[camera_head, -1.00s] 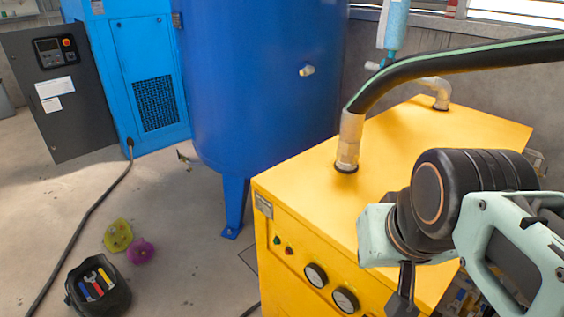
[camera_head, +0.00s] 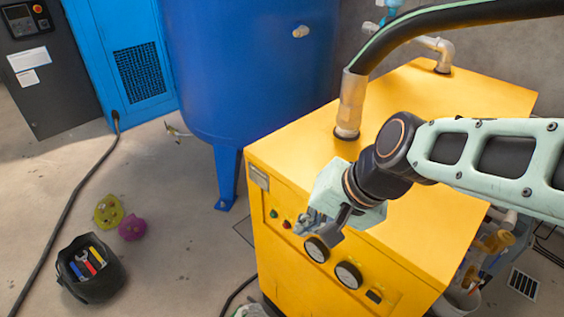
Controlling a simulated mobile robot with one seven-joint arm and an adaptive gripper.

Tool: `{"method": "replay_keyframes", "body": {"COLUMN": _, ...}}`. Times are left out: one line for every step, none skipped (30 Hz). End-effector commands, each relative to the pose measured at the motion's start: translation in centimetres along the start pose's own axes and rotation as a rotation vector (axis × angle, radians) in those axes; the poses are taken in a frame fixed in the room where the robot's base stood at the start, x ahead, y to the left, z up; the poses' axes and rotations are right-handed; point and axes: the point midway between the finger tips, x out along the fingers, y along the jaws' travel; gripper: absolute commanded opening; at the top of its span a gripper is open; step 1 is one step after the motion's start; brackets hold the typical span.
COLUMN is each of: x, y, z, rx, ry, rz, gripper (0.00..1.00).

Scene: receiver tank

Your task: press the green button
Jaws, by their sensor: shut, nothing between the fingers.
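The green button (camera_head: 273,213) is a small round button on the front panel of the yellow machine (camera_head: 258,232), near its upper left corner. A red button (camera_head: 287,224) sits just right of it. My gripper (camera_head: 301,224) is shut and empty. In the head view its fingertips show just right of the red button and above the left gauge. They appear apart from the green button, which is in clear sight. I cannot tell how far the fingertips are from the panel.
Two round gauges, one left (camera_head: 316,249) and one right (camera_head: 348,275), and a dark switch (camera_head: 374,296) are on the same panel. A blue tank (camera_head: 245,80) stands behind the machine. A thick black hose (camera_head: 440,20) arches above it. A black tool bucket (camera_head: 95,285) stands on the floor at left.

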Motion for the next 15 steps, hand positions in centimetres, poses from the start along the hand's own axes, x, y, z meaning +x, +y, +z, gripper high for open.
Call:
{"method": "replay_keyframes", "body": {"x": 1.5, "y": -0.2, "z": 0.3, "rx": 0.020, "ry": -0.021, "rz": -0.006, "gripper": 0.00}}
{"method": "replay_keyframes", "body": {"x": 2.1, "y": -0.4, "z": 0.5, "rx": 0.033, "ry": -0.029, "rz": -0.009, "gripper": 0.00}}
{"method": "replay_keyframes", "body": {"x": 3.0, "y": -0.6, "z": 0.6, "rx": 0.050, "ry": -0.040, "rz": -0.012, "gripper": 0.00}}
{"method": "replay_keyframes", "body": {"x": 3.6, "y": -0.8, "z": 0.7, "rx": 0.061, "ry": -0.047, "rz": -0.014, "gripper": 0.00}}
{"method": "replay_keyframes", "body": {"x": 4.3, "y": -0.9, "z": 0.8, "rx": 0.073, "ry": -0.054, "rz": -0.014, "gripper": 0.00}}
{"method": "replay_keyframes", "body": {"x": 5.2, "y": -1.1, "z": 0.8, "rx": 0.085, "ry": -0.061, "rz": -0.012, "gripper": 0.00}}
{"method": "replay_keyframes", "body": {"x": 5.9, "y": -1.2, "z": 0.9, "rx": 0.094, "ry": -0.065, "rz": -0.011, "gripper": 0.00}}
{"method": "replay_keyframes", "body": {"x": 6.6, "y": -1.3, "z": 1.0, "rx": 0.100, "ry": -0.070, "rz": -0.007, "gripper": 0.00}}
{"method": "replay_keyframes", "body": {"x": 7.6, "y": -1.4, "z": 1.0, "rx": 0.106, "ry": -0.073, "rz": -0.001, "gripper": 0.00}}
{"method": "replay_keyframes", "body": {"x": 8.3, "y": -1.4, "z": 1.1, "rx": 0.108, "ry": -0.075, "rz": 0.004, "gripper": 0.00}}
{"method": "replay_keyframes", "body": {"x": 9.0, "y": -1.5, "z": 1.1, "rx": 0.109, "ry": -0.074, "rz": 0.011, "gripper": 0.00}}
{"method": "replay_keyframes", "body": {"x": 10.0, "y": -1.5, "z": 1.1, "rx": 0.106, "ry": -0.074, "rz": 0.021, "gripper": 0.00}}
{"method": "replay_keyframes", "body": {"x": 10.7, "y": -1.5, "z": 1.1, "rx": 0.101, "ry": -0.071, "rz": 0.029, "gripper": 0.00}}
{"method": "replay_keyframes", "body": {"x": 11.3, "y": -1.5, "z": 1.1, "rx": 0.094, "ry": -0.069, "rz": 0.038, "gripper": 0.00}}
{"method": "replay_keyframes", "body": {"x": 12.2, "y": -1.5, "z": 1.1, "rx": 0.082, "ry": -0.064, "rz": 0.050, "gripper": 0.00}}
